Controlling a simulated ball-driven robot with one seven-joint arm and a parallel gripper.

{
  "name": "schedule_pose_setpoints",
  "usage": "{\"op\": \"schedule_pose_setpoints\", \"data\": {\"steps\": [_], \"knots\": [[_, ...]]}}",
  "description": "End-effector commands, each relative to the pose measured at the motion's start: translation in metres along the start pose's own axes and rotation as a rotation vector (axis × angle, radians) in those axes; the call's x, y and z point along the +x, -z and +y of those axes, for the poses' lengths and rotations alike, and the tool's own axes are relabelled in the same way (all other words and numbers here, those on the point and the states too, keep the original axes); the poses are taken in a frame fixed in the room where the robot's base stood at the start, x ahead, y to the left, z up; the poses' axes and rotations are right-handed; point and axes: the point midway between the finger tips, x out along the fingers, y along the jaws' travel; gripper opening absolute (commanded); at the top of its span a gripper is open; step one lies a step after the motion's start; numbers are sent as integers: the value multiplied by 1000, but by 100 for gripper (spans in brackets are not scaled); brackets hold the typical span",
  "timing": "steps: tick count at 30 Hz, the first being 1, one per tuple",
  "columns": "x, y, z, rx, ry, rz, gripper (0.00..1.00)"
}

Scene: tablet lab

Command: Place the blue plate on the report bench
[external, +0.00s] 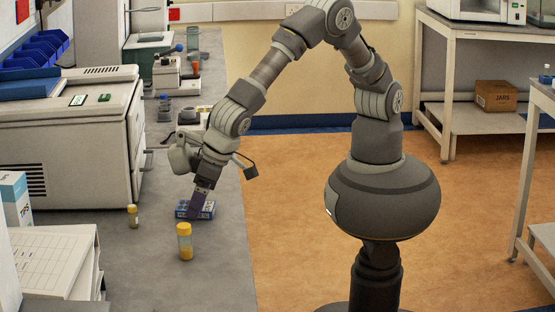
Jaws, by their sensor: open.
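A small blue plate with a pale, patterned top (208,212) lies on the grey bench (215,270) at the left. My gripper (197,212) is lowered right at the plate, and its fingers hide part of it. The jaws are open; I cannot tell whether they touch the plate. No label shows which bench is the report bench. A white-topped bench (490,33) stands at the back right, and another bench edge (543,95) shows at the far right.
A large white machine (75,140) borders the left side. Lab devices (165,75) stand behind. Orange floor (300,220) lies open to the right.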

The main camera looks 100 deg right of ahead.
Motion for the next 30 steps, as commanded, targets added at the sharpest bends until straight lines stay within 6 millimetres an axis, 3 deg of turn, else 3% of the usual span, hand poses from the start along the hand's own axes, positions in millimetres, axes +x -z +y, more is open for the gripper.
{"op": "schedule_pose_setpoints", "data": {"steps": [3, 9, 20, 22, 23, 26, 29, 30], "knots": [[-28, 2, 0, 0, 3, 2, 86], [-62, 2, 3, 0, 3, 1, 86], [-73, 2, 4, 1, 2, 1, 86], [-79, 10, 6, 6, 14, 7, 86], [-85, 17, 8, 10, 25, 13, 86], [-122, 65, 27, 30, 95, 58, 86], [-191, 134, 69, 45, 190, 164, 86], [-224, 161, 93, 46, 223, 224, 86]]}}
